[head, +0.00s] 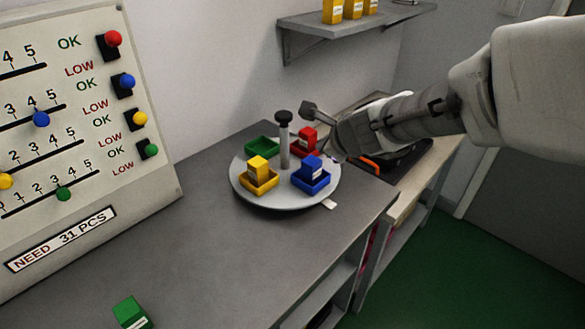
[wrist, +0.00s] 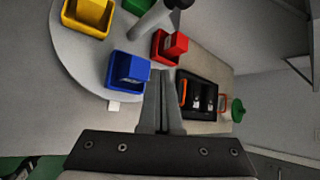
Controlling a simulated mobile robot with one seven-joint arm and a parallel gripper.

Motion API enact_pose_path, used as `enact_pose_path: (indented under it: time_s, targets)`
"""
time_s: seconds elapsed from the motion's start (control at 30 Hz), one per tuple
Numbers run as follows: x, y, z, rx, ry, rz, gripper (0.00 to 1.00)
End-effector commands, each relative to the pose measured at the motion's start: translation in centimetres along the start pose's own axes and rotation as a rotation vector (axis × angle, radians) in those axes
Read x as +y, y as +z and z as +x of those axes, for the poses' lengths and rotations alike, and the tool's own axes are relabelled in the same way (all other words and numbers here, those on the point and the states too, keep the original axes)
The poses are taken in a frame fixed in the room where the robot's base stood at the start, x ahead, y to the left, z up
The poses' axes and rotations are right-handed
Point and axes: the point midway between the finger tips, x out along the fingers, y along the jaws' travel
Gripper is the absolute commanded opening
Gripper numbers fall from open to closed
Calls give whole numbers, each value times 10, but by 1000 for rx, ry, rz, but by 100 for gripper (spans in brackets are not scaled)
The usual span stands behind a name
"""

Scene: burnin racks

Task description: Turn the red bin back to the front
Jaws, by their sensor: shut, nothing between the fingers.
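A round grey turntable (head: 240,192) on the bench carries several coloured bins around a post with a black knob (head: 283,117). The red bin (head: 304,150), holding a red box, is at the back right. The blue bin (head: 316,186), with a blue box, is front right, and the yellow bin (head: 262,186), with a yellow box, is front left. The green bin (head: 262,146) is back left and looks empty. In the wrist view my gripper (wrist: 162,76) is shut and empty, appearing between the blue bin (wrist: 126,74) and red bin (wrist: 168,48). I cannot tell whether it touches either.
A white tab (head: 330,204) sticks out at the turntable's front right edge. A black tray (wrist: 203,100) with orange handles lies to the right. A sloping board (head: 70,120) with sliders stands left. A green box (head: 131,312) sits in front. The bench between is clear.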

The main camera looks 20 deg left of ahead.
Motion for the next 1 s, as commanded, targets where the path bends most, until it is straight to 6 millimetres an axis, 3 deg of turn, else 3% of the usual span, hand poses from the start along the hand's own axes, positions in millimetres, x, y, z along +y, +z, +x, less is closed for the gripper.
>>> enact_pose_path:
  time_s: [0.2, 0.33, 0.5, 0.67, 1.0]
  targets:
    - [68, -10, -32, -66, 236, 273, 0]
    - [94, -12, -48, -74, 337, 382, 0]
    - [110, -14, -56, -73, 395, 442, 0]
    - [118, -12, -41, -72, 401, 446, 0]
    - [144, -2, 26, -72, 399, 444, 0]
